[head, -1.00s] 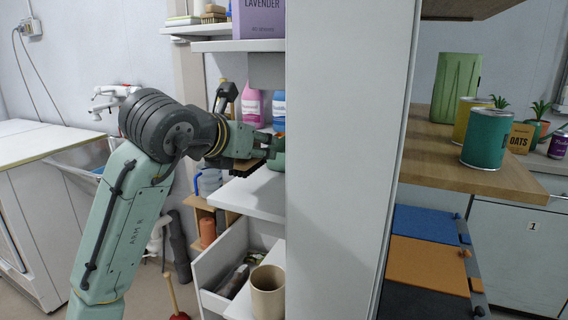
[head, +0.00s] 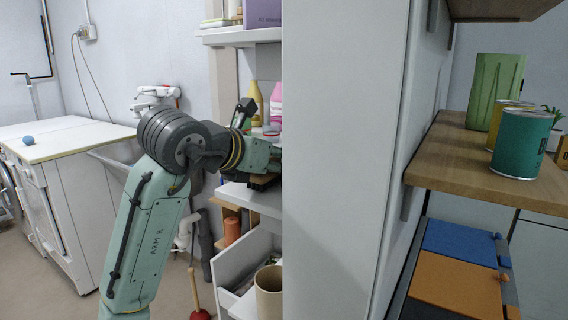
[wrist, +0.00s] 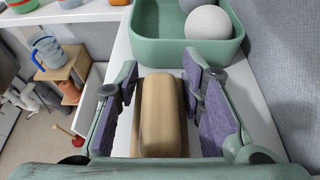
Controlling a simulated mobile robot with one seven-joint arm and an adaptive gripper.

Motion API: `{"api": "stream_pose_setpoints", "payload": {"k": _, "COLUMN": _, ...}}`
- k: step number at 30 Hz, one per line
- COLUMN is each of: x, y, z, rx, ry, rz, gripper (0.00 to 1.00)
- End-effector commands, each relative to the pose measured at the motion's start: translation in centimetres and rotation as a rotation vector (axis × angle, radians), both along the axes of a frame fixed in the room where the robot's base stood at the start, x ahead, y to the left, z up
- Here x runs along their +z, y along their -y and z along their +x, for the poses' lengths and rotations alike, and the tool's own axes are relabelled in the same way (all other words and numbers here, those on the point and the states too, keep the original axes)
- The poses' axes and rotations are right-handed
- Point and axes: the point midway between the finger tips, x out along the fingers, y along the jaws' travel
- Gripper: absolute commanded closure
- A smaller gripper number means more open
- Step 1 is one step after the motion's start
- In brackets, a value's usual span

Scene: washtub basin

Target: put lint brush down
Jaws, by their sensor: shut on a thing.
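The lint brush (wrist: 160,120), a tan wooden block with rounded edges, lies between the purple-padded fingers of my gripper (wrist: 161,78) in the wrist view. The gripper is shut on it. A white shelf surface (wrist: 122,57) shows below and beyond the brush; I cannot tell whether the brush touches it. In the head view my arm reaches right over the white shelf (head: 250,198), and the fingertips are hidden behind the tall white panel.
A green tray (wrist: 187,50) with pale balls stands just beyond my fingers in the wrist view. A grey wall (wrist: 285,70) is close on the right. The tall white panel (head: 340,160) stands right of my arm. An open drawer (head: 240,260) is below the shelf.

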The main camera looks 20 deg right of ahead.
Motion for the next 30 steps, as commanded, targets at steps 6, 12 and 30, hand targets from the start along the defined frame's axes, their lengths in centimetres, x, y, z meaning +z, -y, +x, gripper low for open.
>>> {"api": "stream_pose_setpoints", "payload": {"k": 6, "x": 0.0, "y": 0.0, "z": 0.0, "rx": 0.0, "ry": 0.0, "rz": 0.0, "gripper": 0.94}}
{"api": "stream_pose_setpoints", "payload": {"k": 12, "x": -0.37, "y": 0.01, "z": 0.0, "rx": 0.0, "ry": 0.0, "rz": 0.0, "gripper": 0.61}}
{"api": "stream_pose_setpoints", "payload": {"k": 30, "x": 0.08, "y": 0.03, "z": -0.02, "rx": 0.0, "ry": 0.0, "rz": 0.0, "gripper": 0.45}}
